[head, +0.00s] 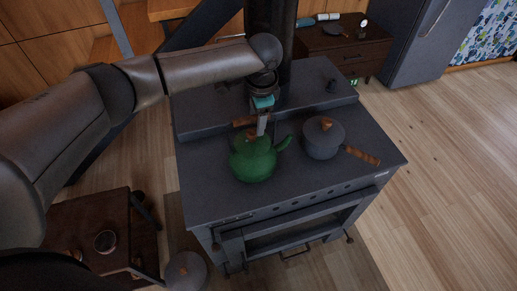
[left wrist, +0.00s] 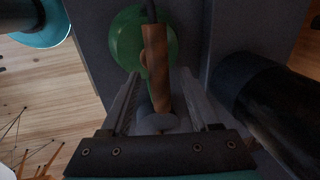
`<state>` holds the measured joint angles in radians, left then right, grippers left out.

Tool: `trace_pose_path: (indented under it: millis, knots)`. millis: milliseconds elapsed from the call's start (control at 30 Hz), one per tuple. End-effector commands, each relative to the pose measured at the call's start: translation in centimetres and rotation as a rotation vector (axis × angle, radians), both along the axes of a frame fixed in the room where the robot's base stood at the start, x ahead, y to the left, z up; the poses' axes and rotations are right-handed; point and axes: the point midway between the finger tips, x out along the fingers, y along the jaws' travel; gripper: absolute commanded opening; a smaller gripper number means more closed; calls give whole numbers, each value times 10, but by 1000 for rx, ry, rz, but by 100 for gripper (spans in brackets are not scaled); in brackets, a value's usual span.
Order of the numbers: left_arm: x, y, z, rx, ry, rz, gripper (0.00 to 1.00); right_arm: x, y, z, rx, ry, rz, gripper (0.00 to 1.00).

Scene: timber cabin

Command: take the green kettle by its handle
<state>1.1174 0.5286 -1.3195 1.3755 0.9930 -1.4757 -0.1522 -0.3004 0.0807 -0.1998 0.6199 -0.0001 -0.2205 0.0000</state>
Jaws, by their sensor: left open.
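The green kettle (head: 253,164) stands on the dark grey stove top, its spout toward the right. In the left wrist view the kettle (left wrist: 127,40) is partly hidden under its wooden handle (left wrist: 155,55). My left gripper (head: 262,130) is open and points down over the kettle from behind. In the left wrist view the handle lies between the two open fingers (left wrist: 158,88), running roughly along them. I cannot tell whether either finger touches it. In the head view the gripper hides part of the handle. My right gripper does not show.
A grey pot (head: 322,143) with a wooden handle stands to the right of the kettle on the stove (head: 215,197). A dark stovepipe (head: 287,40) rises behind, also close in the left wrist view (left wrist: 265,95). A small brown table (head: 85,215) stands at lower left.

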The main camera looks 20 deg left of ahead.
Motion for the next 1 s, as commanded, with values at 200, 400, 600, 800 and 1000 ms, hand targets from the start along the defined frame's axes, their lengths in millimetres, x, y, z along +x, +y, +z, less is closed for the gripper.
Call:
trace_pose_path:
  millis: [200, 400, 600, 800, 1000]
  knots:
    - [0, 0, 0, 0, 0, 0, 44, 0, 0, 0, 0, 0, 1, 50]
    - [0, 0, 0, 0, 0, 0, 22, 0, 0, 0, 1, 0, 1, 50]
    - [0, 0, 0, 0, 0, 0, 0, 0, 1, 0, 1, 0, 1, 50]
    - [0, 0, 0, -1, 1, 0, 0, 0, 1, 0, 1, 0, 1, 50]
    - [0, 0, 0, -1, 1, 0, 0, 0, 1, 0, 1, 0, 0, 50]
